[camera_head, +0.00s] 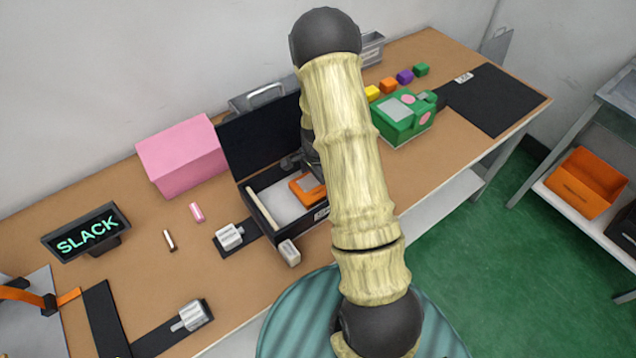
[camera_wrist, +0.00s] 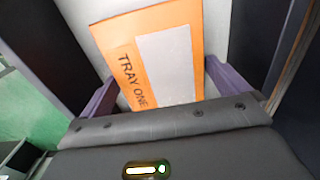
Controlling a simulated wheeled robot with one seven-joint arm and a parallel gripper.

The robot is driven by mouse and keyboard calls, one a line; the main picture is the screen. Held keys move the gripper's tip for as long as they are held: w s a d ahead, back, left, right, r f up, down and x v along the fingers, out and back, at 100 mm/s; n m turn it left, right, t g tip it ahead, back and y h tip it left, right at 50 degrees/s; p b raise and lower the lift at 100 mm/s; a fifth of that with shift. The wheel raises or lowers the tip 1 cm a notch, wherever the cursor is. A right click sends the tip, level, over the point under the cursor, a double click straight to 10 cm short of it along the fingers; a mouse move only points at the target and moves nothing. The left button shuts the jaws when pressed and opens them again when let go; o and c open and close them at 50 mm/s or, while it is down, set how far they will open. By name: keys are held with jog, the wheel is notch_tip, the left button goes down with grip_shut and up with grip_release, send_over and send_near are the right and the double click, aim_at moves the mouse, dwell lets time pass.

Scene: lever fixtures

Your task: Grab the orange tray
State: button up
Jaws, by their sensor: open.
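The orange tray (camera_head: 303,188) lies inside an open black case with a pale lining, partly hidden by my arm in the head view. In the wrist view the orange tray (camera_wrist: 124,42) is marked "TRAY ONE" and has a pale grey panel. My gripper (camera_wrist: 158,88) is open in the wrist view, with one purple finger at each side of the tray's near end. I cannot tell whether the fingers touch it. In the head view my arm hides most of the gripper.
The black case (camera_head: 262,212) has its lid raised behind. A pink box (camera_head: 182,158), a "SLACK" sign (camera_head: 86,233) and a green device (camera_head: 398,120) stand on the wooden table. Another orange bin (camera_head: 585,183) sits on a shelf at right.

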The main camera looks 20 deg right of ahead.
aim_at(316, 182)
jog(key=shift+c, duration=0.4)
jog(key=c, duration=0.8)
jog(key=shift+o, duration=0.2)
jog(key=shift+r, duration=0.1)
jog(key=shift+a+r+b, duration=0.2)
jog(key=shift+r+b, duration=0.2)
jog(key=shift+r, duration=0.15)
notch_tip(316, 182, up, 10)
jog(key=s+a+b, duration=0.1)
jog(key=a, duration=0.5)
jog(key=s+a+b, duration=0.1)
jog(key=a, duration=0.6)
jog(key=s+a+b, duration=0.1)
jog(key=a, duration=0.5)
jog(key=shift+s+a+r, duration=0.15)
jog(key=shift+s, duration=0.25)
